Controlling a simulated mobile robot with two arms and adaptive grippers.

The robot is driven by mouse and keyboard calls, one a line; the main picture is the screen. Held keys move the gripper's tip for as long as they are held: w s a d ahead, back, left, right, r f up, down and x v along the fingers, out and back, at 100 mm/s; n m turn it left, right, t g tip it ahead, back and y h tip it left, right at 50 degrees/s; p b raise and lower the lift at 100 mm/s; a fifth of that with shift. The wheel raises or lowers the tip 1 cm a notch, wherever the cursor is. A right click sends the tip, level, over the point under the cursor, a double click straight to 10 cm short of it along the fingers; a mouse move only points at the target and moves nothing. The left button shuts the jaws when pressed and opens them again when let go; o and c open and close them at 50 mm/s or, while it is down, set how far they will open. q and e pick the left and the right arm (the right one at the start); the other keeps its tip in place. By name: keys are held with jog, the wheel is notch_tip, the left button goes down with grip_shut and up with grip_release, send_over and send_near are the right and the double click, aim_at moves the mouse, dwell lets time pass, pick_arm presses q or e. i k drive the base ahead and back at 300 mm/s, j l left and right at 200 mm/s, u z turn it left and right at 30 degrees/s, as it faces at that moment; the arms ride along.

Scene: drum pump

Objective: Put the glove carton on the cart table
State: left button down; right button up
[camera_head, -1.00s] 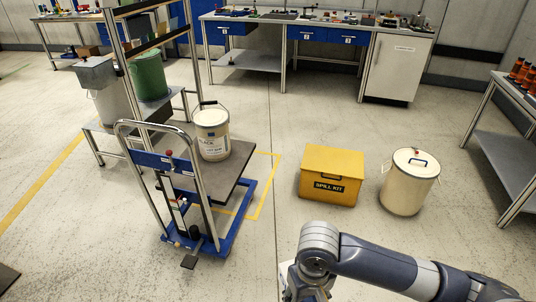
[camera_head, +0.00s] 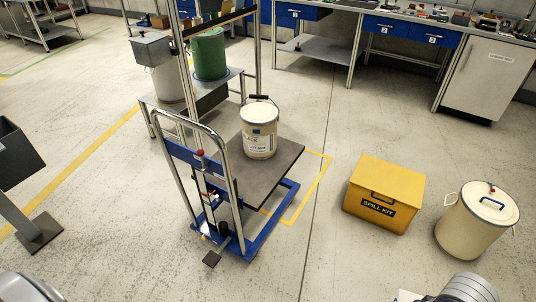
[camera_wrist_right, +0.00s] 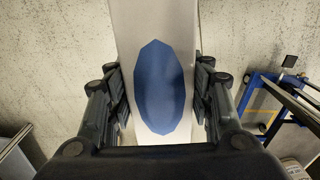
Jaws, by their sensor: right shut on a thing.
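The glove carton (camera_wrist_right: 125,35), white with a blue oval, is between the two fingers of my right gripper (camera_wrist_right: 162,95) in the right wrist view. The gripper is shut on it, and the carton's far end runs out of the picture. In the head view only a small white piece, probably the carton (camera_head: 407,296), shows at the bottom edge beside my right arm. The cart table (camera_head: 283,160) is a dark flat top on a blue wheeled frame, left of centre. My left gripper is not in view.
A cream pail (camera_head: 260,140) stands on the cart table, leaving bare top at its right and front. The cart's push handle (camera_head: 222,150) rises at the near left. A yellow spill kit box (camera_head: 385,190) and a lidded cream drum (camera_head: 475,225) stand right of the cart.

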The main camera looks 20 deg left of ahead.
aim_at(237, 173)
jog(key=i+u, duration=0.65)
jog(key=i+l+u, duration=0.1)
jog(key=u, duration=0.25)
jog(key=i+u, duration=0.35)
jog(key=i+l+u, duration=0.1)
jog(key=i+u, duration=0.25)
jog(key=i+l+u, duration=0.15)
jog(key=u, duration=0.2)
